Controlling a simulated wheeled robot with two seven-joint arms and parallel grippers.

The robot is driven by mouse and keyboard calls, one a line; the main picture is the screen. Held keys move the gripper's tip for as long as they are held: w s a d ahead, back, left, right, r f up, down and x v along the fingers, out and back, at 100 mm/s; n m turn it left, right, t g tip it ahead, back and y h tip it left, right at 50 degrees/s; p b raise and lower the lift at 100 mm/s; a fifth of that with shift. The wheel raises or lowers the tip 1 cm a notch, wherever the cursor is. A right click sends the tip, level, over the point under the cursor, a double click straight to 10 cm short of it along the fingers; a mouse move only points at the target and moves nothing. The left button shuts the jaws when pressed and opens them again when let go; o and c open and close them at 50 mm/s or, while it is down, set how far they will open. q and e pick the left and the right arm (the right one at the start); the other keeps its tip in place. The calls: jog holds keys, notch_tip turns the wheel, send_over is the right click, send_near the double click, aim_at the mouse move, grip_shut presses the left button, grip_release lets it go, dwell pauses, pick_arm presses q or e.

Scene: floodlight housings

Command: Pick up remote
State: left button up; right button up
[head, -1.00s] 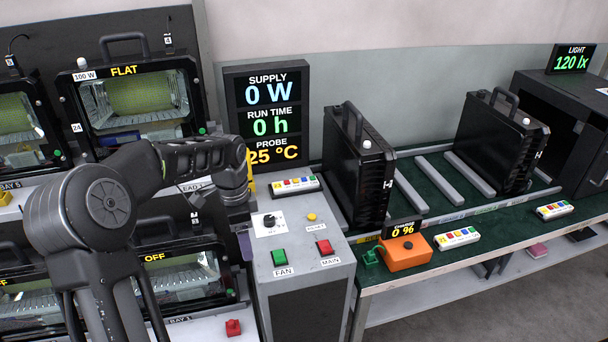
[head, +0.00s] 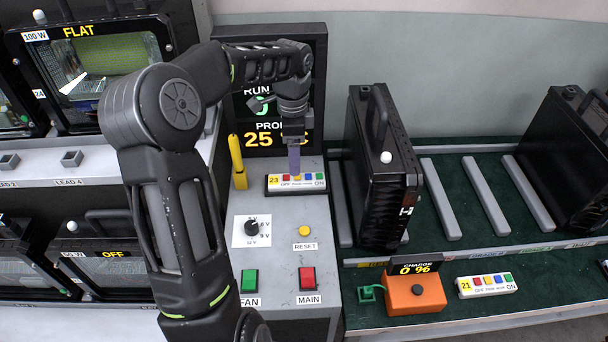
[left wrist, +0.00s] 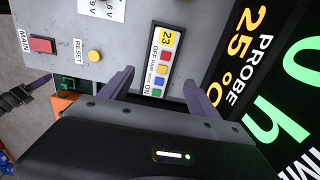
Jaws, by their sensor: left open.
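The white remote marked 23 (head: 296,184), with coloured buttons, lies on the grey console top below the display. My left gripper (head: 294,165) points down just above it. In the left wrist view, the left gripper (left wrist: 160,82) is open and empty, and the remote (left wrist: 163,60) shows between and beyond its two purple fingers. The fingers do not visibly touch it. A second remote, marked 21 (head: 487,286), lies on the green bench. A dark jointed part (left wrist: 18,100) at the left edge of the left wrist view may be my right gripper; its jaws are unclear.
A black display (head: 318,90) stands close behind the remote. A yellow upright tool (head: 237,160) is left of it. A knob (head: 251,228), green FAN switch (head: 249,281) and red MAIN switch (head: 307,279) are in front. A black housing (head: 378,170) stands to the right.

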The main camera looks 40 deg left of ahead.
aim_at(297, 178)
pick_arm(q)
jog(key=shift+s, duration=0.1)
jog(key=shift+f, duration=1.3)
jog(key=shift+d+f+p, duration=0.1)
jog(key=shift+f+p, duration=0.25)
jog(key=shift+p, duration=0.05)
jog(key=f, duration=0.2)
jog(key=f+p, duration=0.1)
jog(key=shift+w+d+f, duration=0.1)
jog(key=shift+w+f, duration=0.15)
jog(key=shift+w, duration=0.05)
jog(key=shift+f, duration=0.55)
